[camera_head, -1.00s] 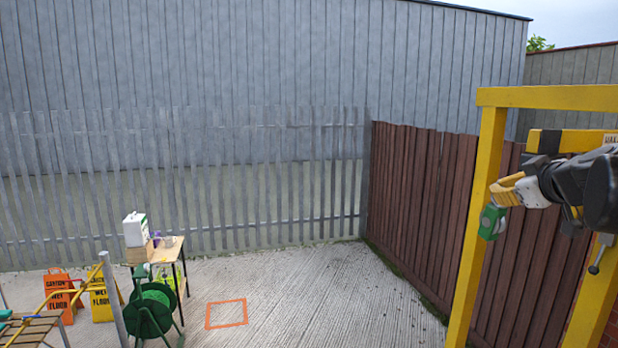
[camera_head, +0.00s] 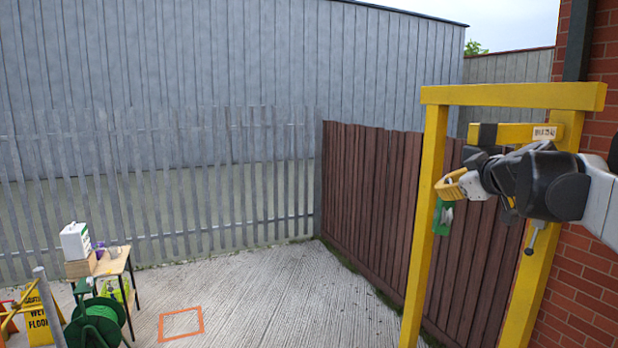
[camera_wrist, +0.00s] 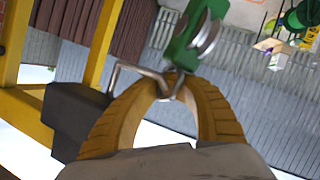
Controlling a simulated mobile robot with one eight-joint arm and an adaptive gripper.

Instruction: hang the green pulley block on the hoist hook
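The green pulley block (camera_head: 442,217) hangs below my gripper's yellow fingers, in front of the yellow frame's left post. In the wrist view, the pulley block (camera_wrist: 198,38) shows its silver wheel, with its metal eye between the fingertips. My gripper (camera_head: 450,186) is shut on it; the curved fingers also show in the wrist view (camera_wrist: 172,88). A bent metal rod, seemingly the hoist hook (camera_wrist: 135,72), runs from beside a dark block to the fingertips. I cannot tell whether it passes through the eye. In the head view my gripper and wrist hide this spot.
The yellow frame (camera_head: 510,95) stands around my arm, its posts close by. A dark block (camera_wrist: 75,118) sits beside the fingers. A brick wall (camera_head: 580,270) is at right, a brown fence (camera_head: 370,190) behind. A green reel (camera_head: 97,325) and small table (camera_head: 112,262) stand far left.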

